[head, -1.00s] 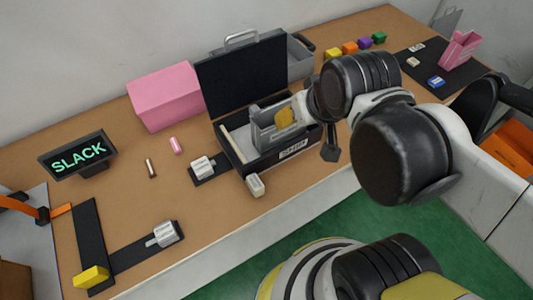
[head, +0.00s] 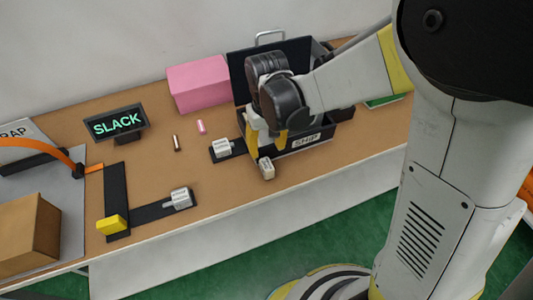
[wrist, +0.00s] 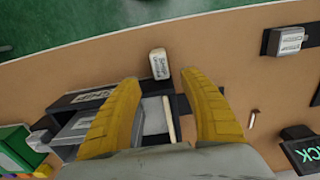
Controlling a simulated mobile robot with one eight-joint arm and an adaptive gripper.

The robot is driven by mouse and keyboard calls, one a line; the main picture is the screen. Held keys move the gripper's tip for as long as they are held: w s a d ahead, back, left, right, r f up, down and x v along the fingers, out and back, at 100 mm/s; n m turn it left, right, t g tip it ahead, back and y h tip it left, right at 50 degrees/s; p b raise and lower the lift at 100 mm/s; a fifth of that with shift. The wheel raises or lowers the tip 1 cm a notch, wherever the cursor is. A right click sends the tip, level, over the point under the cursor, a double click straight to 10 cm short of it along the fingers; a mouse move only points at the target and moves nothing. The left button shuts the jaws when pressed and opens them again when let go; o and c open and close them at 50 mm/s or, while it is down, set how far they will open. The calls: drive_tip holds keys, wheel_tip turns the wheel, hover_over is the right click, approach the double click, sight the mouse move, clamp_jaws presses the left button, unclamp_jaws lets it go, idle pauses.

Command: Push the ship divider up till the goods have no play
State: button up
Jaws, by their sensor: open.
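The black ship box (head: 325,133) stands on the table with its lid raised, and its label reads SHIP. My gripper (head: 266,146) is open, fingers down, over the left part of the box. In the wrist view my gripper (wrist: 160,78) shows its two yellow fingers apart. A thin cream strip, which looks like the divider (wrist: 171,120), lies between the fingers, with no clear contact. A grey container of goods (wrist: 85,130) sits beside it in the box, partly behind a finger. In the head view my arm hides the box's inside. The display (head: 118,123) reads SLACK.
A small white labelled block (head: 266,168) stands just in front of the box, close to my fingertips. A white block on a black plate (head: 222,149) is to the left. A pink box (head: 198,86) stands behind. A black L-shaped track (head: 118,190) lies further left.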

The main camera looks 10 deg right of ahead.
sight(267, 164)
wheel_tip(267, 164, down, 9)
drive_tip(key=b, duration=0.3)
drive_tip(key=shift+f, duration=0.1)
clamp_jaws()
